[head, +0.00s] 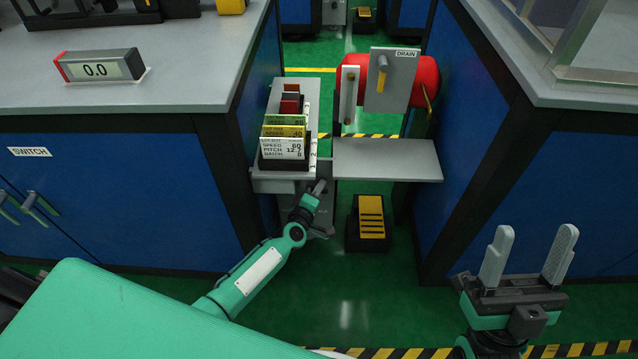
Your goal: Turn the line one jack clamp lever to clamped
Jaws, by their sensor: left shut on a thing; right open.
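My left gripper (319,187) is low at the grey jack stand (325,217), just under the front edge of the shelf. It is shut on a small part there, which looks like the clamp lever. The fingers hide most of that part, so I cannot tell which way the lever is turned. My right gripper (536,234) is at the lower right, fingers up, open and empty, well away from the stand.
A grey shelf (387,162) and a card rack (258,172) sit above the stand. Behind are a red drum (425,80) and a DRAIN panel (384,88). Benches stand left (190,70) and right (590,92). A yellow-black pedal (371,216) is on the floor.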

